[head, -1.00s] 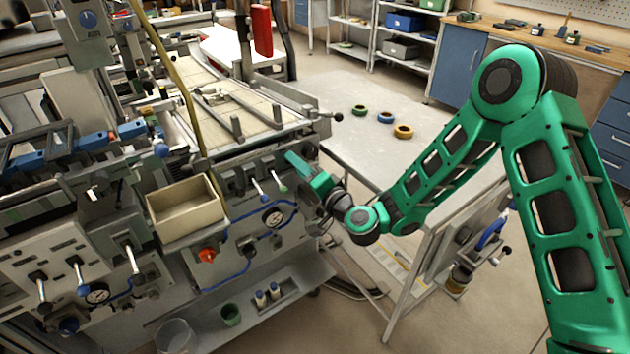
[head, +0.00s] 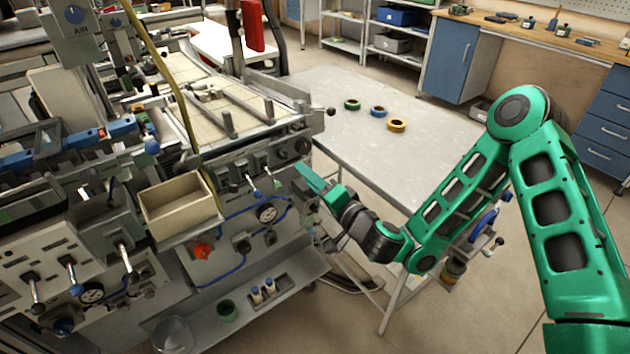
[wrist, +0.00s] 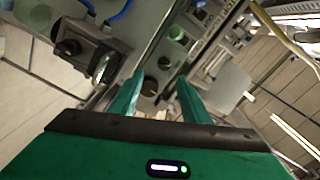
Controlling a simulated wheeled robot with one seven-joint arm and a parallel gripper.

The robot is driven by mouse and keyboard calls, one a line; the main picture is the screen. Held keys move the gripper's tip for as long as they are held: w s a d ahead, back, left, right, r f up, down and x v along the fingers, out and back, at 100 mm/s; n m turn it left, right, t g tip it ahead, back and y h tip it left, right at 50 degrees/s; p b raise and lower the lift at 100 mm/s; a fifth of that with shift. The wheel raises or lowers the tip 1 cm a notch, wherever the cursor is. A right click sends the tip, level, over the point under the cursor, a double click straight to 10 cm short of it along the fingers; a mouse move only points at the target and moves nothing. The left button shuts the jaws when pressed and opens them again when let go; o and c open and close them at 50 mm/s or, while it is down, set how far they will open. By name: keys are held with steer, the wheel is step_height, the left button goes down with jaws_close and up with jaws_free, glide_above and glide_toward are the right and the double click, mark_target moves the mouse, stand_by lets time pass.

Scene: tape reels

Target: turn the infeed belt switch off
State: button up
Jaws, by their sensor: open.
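The machine's front panel (head: 225,245) carries several small controls, and I cannot tell which is the infeed belt switch. Two small levers, one blue-tipped (head: 257,193), stand on the upper panel left of my gripper (head: 303,172). A dark round knob (head: 290,153) is just beyond it. My gripper is open and empty, its green fingers at the panel's right end; I cannot tell whether they touch. In the wrist view my gripper (wrist: 160,88) shows two parted fingers, with grey-green round parts between and beyond them. A dark knob on a grey box (wrist: 68,47) is to their left.
A red knob (head: 202,251), a gauge (head: 267,214) and blue hoses are lower left on the panel. A beige bin (head: 180,208) juts out there. A grey table (head: 425,155) with three tape rings stands behind my forearm.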

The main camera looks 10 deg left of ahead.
steer(key=shift+s+d, duration=0.25)
steer(key=shift+d, duration=0.15)
steer(key=shift+s+d+r, duration=0.2)
steer(key=shift+d, duration=0.1)
